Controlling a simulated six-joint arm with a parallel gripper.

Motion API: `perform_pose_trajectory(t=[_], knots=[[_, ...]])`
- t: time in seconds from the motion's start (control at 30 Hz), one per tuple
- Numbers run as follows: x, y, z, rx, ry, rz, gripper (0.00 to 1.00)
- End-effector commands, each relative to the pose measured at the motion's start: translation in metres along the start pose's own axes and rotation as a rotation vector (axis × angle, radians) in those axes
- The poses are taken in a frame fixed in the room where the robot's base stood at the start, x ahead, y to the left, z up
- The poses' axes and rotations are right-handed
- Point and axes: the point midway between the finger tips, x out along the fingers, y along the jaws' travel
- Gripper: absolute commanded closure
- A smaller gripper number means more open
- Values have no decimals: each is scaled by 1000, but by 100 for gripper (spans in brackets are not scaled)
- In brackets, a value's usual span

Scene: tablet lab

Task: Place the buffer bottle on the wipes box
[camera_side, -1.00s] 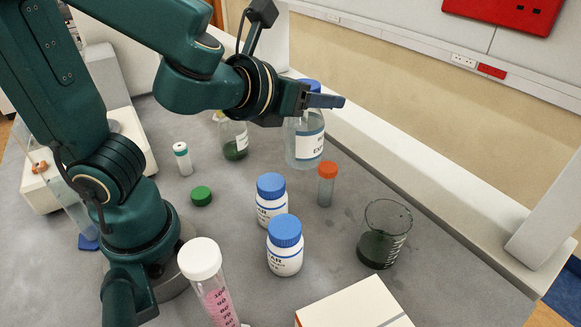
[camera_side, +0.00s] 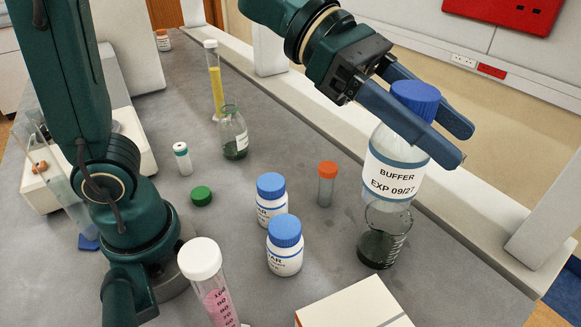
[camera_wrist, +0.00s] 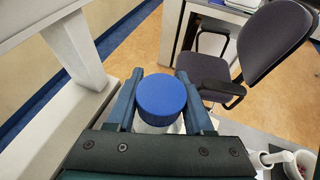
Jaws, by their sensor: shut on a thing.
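The buffer bottle (camera_side: 393,172) is clear with a blue cap and a white label reading BUFFER, EXP 09/27. My gripper (camera_side: 455,147) is shut on it just below the cap and holds it upright, raised above the bench. In the side view the bottle overlaps the top of a beaker; I cannot tell the exact gap. The wrist view shows the blue cap (camera_wrist: 160,98) between my fingers. A white box with an orange-red edge (camera_side: 355,306), likely the wipes box, lies at the bottom of the side view, partly cut off and nearer the camera than the bottle.
A glass beaker with dark liquid (camera_side: 379,246) stands near the bottle. Two white jars with blue caps (camera_side: 285,247), an orange-capped tube (camera_side: 327,184), a pink-filled tube (camera_side: 214,290), a flask (camera_side: 233,135) and a yellow-filled cylinder (camera_side: 216,85) stand on the bench. A green cap (camera_side: 201,196) lies there.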

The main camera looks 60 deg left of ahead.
Motion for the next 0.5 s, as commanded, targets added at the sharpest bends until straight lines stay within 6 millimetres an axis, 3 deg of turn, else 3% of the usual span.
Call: perform_pose_trajectory(t=[0.33,0.5], knots=[[-26,-23,-1,111,-2,-270,100],[-24,-34,-4,125,-4,-312,100]])
